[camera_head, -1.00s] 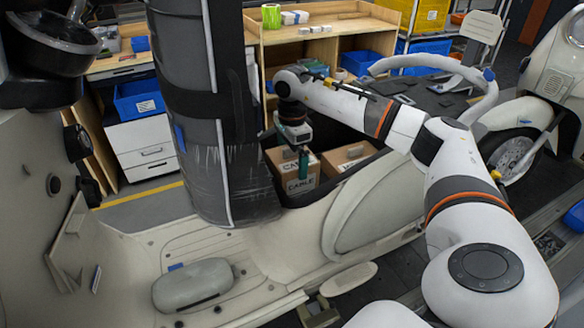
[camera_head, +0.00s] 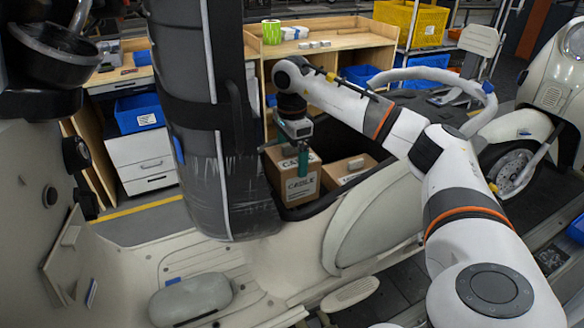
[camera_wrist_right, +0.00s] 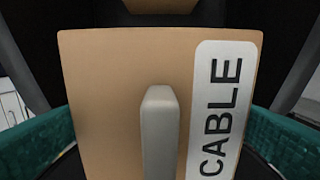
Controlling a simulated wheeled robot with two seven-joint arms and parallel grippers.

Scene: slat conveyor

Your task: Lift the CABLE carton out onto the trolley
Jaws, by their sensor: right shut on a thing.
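The CABLE carton (camera_head: 299,188) is a brown box with a white label, standing at the left end of a dark open compartment in the scooter-like cream body. My right gripper (camera_head: 303,162) reaches down onto it from above and is shut on it. In the right wrist view the carton's top (camera_wrist_right: 110,100) fills the middle, with a grey raised grip (camera_wrist_right: 160,130) and the word CABLE. Teal fingers of my right gripper (camera_wrist_right: 160,145) stand at both sides of it. I do not see my left gripper or the trolley for certain.
A second brown carton (camera_head: 348,172) lies to the right in the same compartment. A thick dark padded column (camera_head: 205,120) stands close on the left. A wooden bench (camera_head: 330,50) is behind.

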